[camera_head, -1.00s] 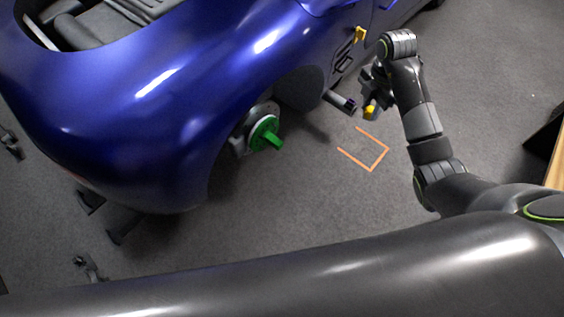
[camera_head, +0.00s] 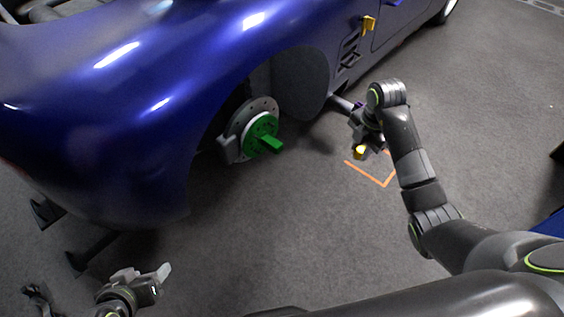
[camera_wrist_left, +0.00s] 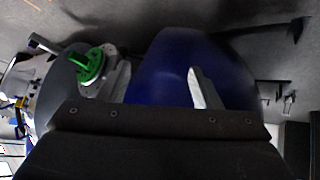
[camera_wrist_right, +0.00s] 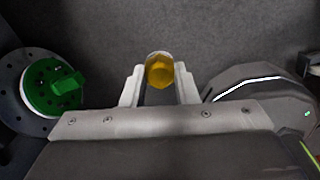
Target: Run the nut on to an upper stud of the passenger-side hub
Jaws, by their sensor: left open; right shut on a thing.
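The passenger-side hub (camera_head: 262,135) is green, with a bar standing out of its face, on a grey brake disc (camera_head: 238,117) in the blue car's wheel arch. It also shows at the left in the right wrist view (camera_wrist_right: 55,88) and in the left wrist view (camera_wrist_left: 90,65). My right gripper (camera_head: 361,148) is shut on a yellow nut (camera_wrist_right: 160,72), held in the air to the right of the hub and apart from it. My left gripper (camera_head: 150,274) is open and empty at the lower left, well away from the hub.
The blue car (camera_head: 120,100) fills the upper left, its fender close above the hub. A dark bar (camera_head: 345,104) sticks out beside the car behind my right gripper. An orange floor outline (camera_head: 383,184) lies below that gripper. The grey floor before the hub is clear.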

